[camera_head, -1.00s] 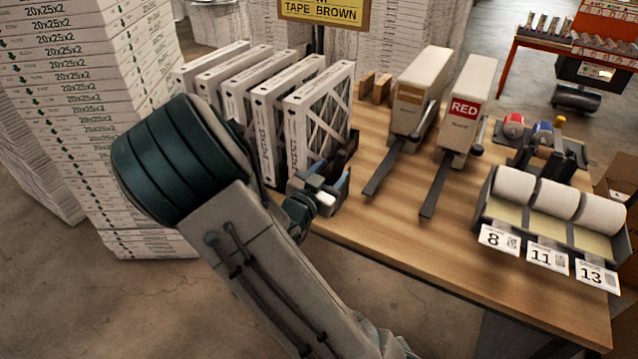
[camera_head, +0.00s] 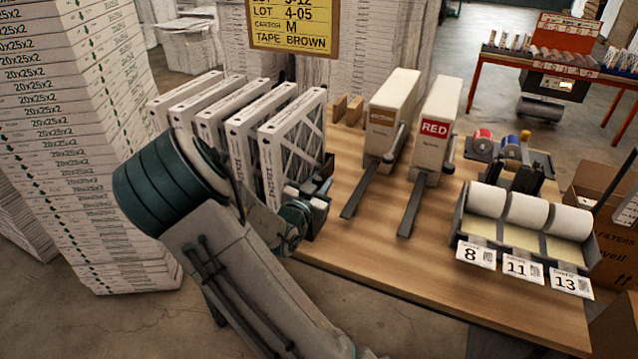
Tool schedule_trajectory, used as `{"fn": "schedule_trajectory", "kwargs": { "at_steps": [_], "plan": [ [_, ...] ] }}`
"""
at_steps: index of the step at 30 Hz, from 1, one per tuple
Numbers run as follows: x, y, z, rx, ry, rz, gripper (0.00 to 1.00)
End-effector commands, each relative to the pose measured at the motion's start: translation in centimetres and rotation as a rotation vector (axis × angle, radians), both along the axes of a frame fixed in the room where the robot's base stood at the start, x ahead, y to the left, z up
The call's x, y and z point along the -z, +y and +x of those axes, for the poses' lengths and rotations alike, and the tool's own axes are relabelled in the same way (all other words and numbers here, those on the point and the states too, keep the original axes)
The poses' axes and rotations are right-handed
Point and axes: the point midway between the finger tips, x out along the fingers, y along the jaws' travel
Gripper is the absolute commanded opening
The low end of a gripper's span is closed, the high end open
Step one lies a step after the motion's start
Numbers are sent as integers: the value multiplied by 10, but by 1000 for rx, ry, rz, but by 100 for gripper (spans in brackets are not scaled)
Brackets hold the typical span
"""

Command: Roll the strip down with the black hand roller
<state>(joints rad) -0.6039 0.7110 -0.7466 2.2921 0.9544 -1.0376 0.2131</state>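My gripper (camera_head: 308,200) is over the table's near left edge, just in front of the row of upright white filters (camera_head: 290,145). Its fingers are small and partly hidden by my own wrist, so I cannot tell whether they are open or shut, or whether they hold anything. I cannot make out a black hand roller or a laid strip. The far side of my gripper and the table behind my arm are hidden.
The wooden table (camera_head: 400,265) holds two dispensers, a brown-labelled one (camera_head: 392,112) and a red-labelled one (camera_head: 437,125), with dark arms projecting forward. A label-roll rack (camera_head: 462,222) and red and blue tape rolls stand right. Stacked cartons (camera_head: 75,130) stand left. The table's front middle is clear.

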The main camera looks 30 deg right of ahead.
Motion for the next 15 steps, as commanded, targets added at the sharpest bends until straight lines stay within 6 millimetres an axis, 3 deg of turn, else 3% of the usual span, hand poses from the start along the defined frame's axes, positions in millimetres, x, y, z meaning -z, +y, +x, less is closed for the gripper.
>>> {"fn": "schedule_trajectory", "kwargs": {
  "at_steps": [2,3,5,15],
  "plan": [
    [0,0,0,0,0,0,0],
    [-1,0,0,0,-1,0,13],
    [-1,0,0,0,-1,0,2],
    [-6,-2,-2,0,-1,0,2]
  ]
}}
